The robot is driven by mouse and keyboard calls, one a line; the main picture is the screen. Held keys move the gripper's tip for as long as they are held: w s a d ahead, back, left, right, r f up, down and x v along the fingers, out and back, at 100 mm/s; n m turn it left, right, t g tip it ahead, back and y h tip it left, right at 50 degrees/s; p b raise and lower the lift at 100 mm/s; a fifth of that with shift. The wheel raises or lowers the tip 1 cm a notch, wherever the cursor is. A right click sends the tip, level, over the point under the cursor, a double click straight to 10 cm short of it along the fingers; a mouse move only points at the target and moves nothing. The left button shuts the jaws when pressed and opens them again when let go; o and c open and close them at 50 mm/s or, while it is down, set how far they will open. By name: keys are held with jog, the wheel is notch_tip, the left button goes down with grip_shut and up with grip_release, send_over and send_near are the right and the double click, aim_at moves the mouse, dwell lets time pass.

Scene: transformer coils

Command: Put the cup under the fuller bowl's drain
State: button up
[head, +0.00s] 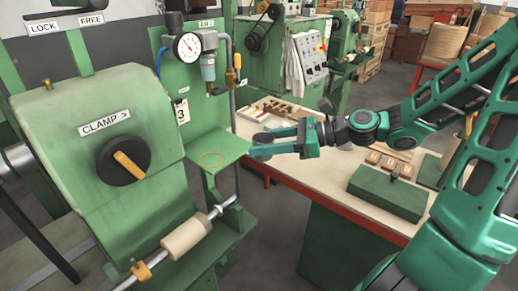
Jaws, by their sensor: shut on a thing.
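My gripper (264,143) is just right of the green shelf (228,148), its fingers pointing left. It is shut on a small grey thing at its fingertips, which may be the cup; the fingers partly hide it, and its shape is hard to tell. A bowl (208,70) hangs below the round pressure gauge (187,46) on the green panel, above the shelf. Its fill level is too small to read.
A brass-coloured fitting and pipe (232,76) run down right of the bowl. The green machine with the clamp knob (124,159) stands left of the shelf.

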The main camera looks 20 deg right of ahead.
jog(key=w+d+f+m+t+h, duration=0.3)
jog(key=w+d+f+m+h, duration=0.1)
jog(key=w, duration=0.3)
jog(key=w+d+f+m+t+h, duration=0.4)
jog(key=w+d+f+m, duration=0.1)
jog(key=w+d, duration=0.2)
jog(key=shift+w+d+f+h, duration=0.2)
jog(key=shift+w+f+h, duration=0.1)
jog(key=shift+w+h, duration=0.1)
jog(key=shift+s, duration=0.15)
